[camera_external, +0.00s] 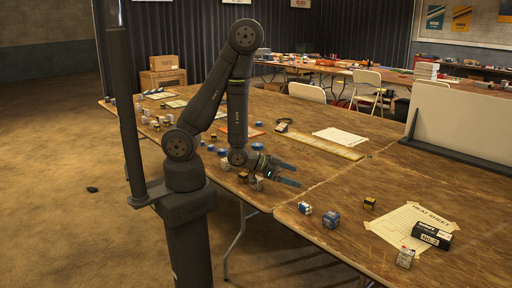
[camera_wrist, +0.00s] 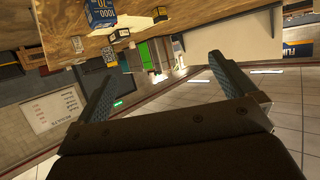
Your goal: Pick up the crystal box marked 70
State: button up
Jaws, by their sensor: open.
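My gripper (camera_external: 287,174) is open and empty, held low over the near side of the wooden table, with its fingers pointing right. In the wrist view its two fingers (camera_wrist: 161,66) are spread wide with nothing between them. A blue box (camera_wrist: 101,13) at the top edge of the wrist view is cut off; its marking seems to include 70, but I cannot be sure. In the external view a blue box (camera_external: 331,218) stands to the right of my gripper, apart from it; its number is too small to read.
A small white-and-blue box (camera_external: 305,208) and a black-and-yellow box (camera_external: 369,203) stand near the blue box. A white box (camera_external: 405,257) and a black box (camera_external: 432,234) are by a paper sheet (camera_external: 412,225). A white panel (camera_external: 458,122) stands at right.

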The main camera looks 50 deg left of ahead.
dwell(0.4)
jog(key=c, duration=1)
jog(key=m+g+y, duration=0.4)
jog(key=m+g, duration=0.4)
jog(key=g, duration=0.1)
send_near(370, 199)
jog(key=shift+g, duration=0.3)
jog(key=x, duration=0.4)
jog(key=shift+s+f, duration=0.15)
jog(key=shift+f, duration=0.2)
jog(key=shift+w+x, duration=0.15)
jog(key=shift+x, duration=1.3)
jog(key=shift+w+x, duration=0.15)
jog(key=shift+x, duration=1.35)
